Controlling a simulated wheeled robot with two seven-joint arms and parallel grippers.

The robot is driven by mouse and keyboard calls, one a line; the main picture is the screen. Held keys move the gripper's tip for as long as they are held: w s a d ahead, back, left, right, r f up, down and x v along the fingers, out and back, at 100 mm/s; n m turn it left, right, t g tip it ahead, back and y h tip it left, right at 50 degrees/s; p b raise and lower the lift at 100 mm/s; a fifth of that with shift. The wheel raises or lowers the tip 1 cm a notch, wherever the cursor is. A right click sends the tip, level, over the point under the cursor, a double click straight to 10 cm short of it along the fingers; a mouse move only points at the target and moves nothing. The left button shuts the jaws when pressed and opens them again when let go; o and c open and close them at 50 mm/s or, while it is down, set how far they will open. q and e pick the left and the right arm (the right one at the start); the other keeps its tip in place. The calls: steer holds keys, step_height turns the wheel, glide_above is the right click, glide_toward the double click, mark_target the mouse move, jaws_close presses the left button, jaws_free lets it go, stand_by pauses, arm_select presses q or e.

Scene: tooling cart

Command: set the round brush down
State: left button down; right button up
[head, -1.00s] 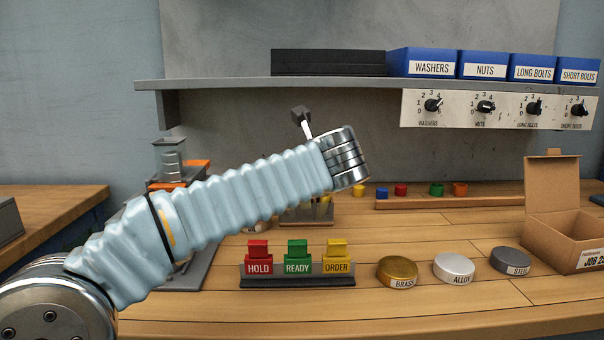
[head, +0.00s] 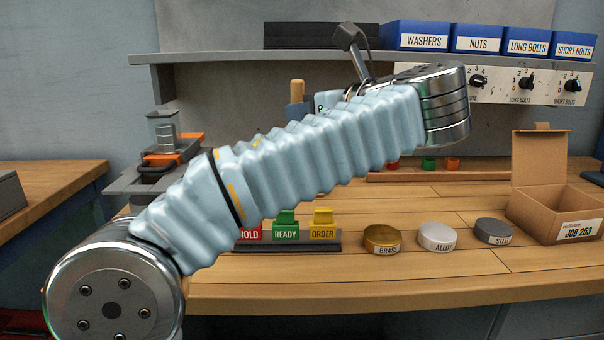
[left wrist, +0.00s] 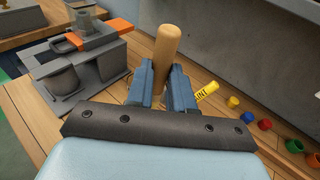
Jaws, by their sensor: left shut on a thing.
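The round brush shows as a light wooden handle (left wrist: 166,48) standing up between the blue fingers of my left gripper (left wrist: 164,85) in the left wrist view. The gripper is shut on it. In the head view the handle (head: 297,89) rises behind my left forearm, with a bit of the blue gripper (head: 298,110) around it. The brush's lower end is hidden by the gripper and arm, so I cannot tell whether it touches anything. My right gripper is in neither view.
A grey fixture with orange parts (left wrist: 75,60) stands left of the gripper. A yellow tag (left wrist: 207,91) is close on its right, then a row of coloured caps (left wrist: 265,125). Label blocks (head: 286,228), metal discs (head: 437,237) and an open carton (head: 560,205) occupy the front bench.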

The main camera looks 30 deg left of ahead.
arm_select(q)
steer(key=w+a+f, duration=0.1)
steer(key=w+f, duration=0.2)
steer(key=w+a+f+b, duration=0.1)
steer(key=w+a+f, duration=0.1)
steer(key=w+f, duration=0.1)
steer(key=w+a+f+b, duration=0.1)
steer(key=w+a+f, duration=0.1)
steer(key=f, duration=0.2)
steer(key=shift+w+a+f, duration=0.25)
steer(key=shift+w+f, duration=0.05)
steer(key=shift+w, duration=0.1)
steer(key=shift+f, duration=0.4)
steer(key=shift+f, duration=0.1)
steer(key=c, duration=1.3)
jaws_free()
